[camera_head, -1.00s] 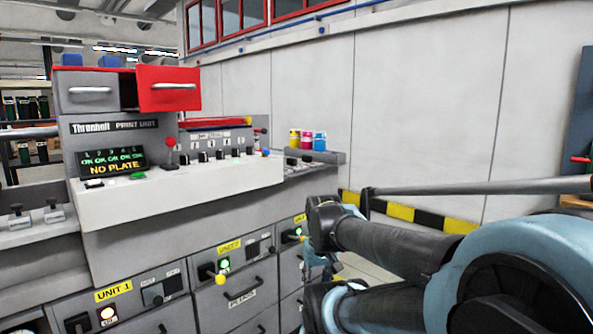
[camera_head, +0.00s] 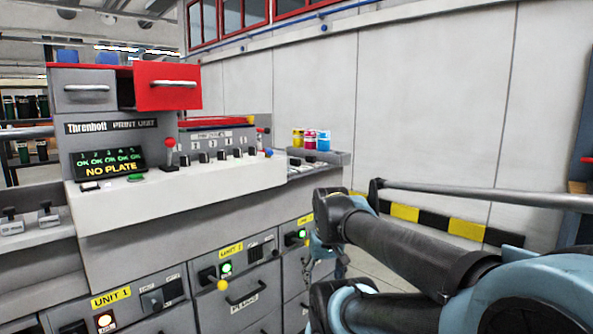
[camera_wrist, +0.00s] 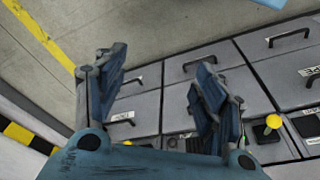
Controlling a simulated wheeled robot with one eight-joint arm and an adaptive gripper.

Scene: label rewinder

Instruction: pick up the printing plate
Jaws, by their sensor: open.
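I see no printing plate in either view. The print unit's display (camera_head: 109,161) reads "NO PLATE". A red drawer (camera_head: 168,86) with a metal handle sticks out at the top of the unit, beside a grey drawer (camera_head: 87,90). My gripper (camera_wrist: 155,88) is open in the wrist view, its two blue fingers apart with nothing between them. It hangs in front of grey drawers with black handles. In the head view my gripper (camera_head: 322,258) is small and partly hidden by my arm, near the lower cabinets at the right end of the unit.
A red-knobbed lever (camera_head: 169,150) stands on the console. Yellow, magenta and cyan ink cans (camera_head: 311,140) sit on the ledge at its right end. A yellow knob (camera_wrist: 273,121) juts from the cabinet front. A metal rail (camera_head: 480,196) runs along the right. Floor (camera_wrist: 165,25) is open beside the drawers.

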